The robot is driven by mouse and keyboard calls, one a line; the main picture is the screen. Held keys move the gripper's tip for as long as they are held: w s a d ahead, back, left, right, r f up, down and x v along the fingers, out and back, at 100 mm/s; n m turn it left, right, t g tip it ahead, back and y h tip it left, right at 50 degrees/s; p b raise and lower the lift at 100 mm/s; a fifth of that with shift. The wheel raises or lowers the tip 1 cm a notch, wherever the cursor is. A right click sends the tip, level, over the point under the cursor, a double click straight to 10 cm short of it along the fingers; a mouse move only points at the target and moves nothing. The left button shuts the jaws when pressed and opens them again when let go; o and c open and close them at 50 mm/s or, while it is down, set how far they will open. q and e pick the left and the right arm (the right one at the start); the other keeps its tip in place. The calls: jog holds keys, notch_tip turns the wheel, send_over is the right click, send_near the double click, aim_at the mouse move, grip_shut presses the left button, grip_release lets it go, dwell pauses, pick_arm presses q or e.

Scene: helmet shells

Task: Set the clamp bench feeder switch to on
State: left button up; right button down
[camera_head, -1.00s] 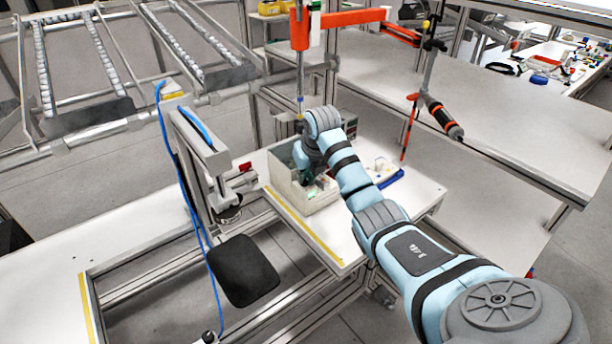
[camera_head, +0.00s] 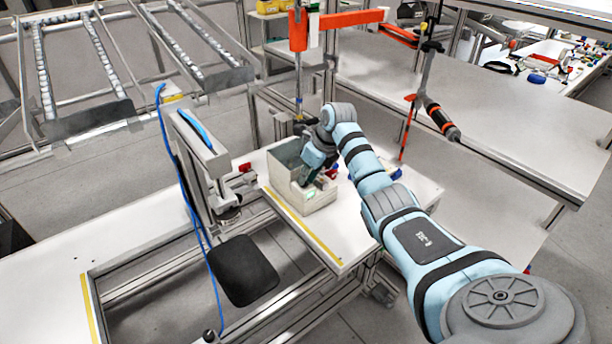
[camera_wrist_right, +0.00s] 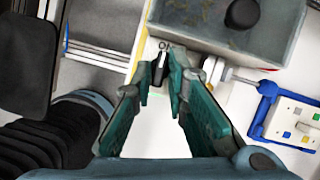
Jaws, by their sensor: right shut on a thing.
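The feeder appears to be the pale open-topped box (camera_head: 318,203) on the white bench; it also shows at the top of the wrist view (camera_wrist_right: 205,32). My right gripper (camera_head: 308,182) is at the box's front. In the wrist view its teal fingers (camera_wrist_right: 153,82) are on either side of the lever and closed on it. The contact is small, and I cannot read the lever's setting. My left gripper is not in view.
A blue-framed panel with coloured squares (camera_wrist_right: 292,122) lies beside the box. A clamp stand (camera_head: 205,165) with a blue hose is to the left. A black pad (camera_head: 243,270) sits in front of the bench. A hanging screwdriver (camera_head: 440,118) and an orange arm (camera_head: 350,18) are behind.

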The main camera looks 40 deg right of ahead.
jog(key=shift+f+n, duration=0.15)
jog(key=shift+n, duration=0.55)
jog(key=shift+s+y, duration=0.1)
jog(key=shift+y, duration=0.2)
jog(key=c, duration=1.7)
grip_release()
jog(key=shift+d, duration=0.1)
jog(key=shift+r, duration=0.35)
jog(key=v, duration=1.1)
jog(key=shift+r, duration=0.15)
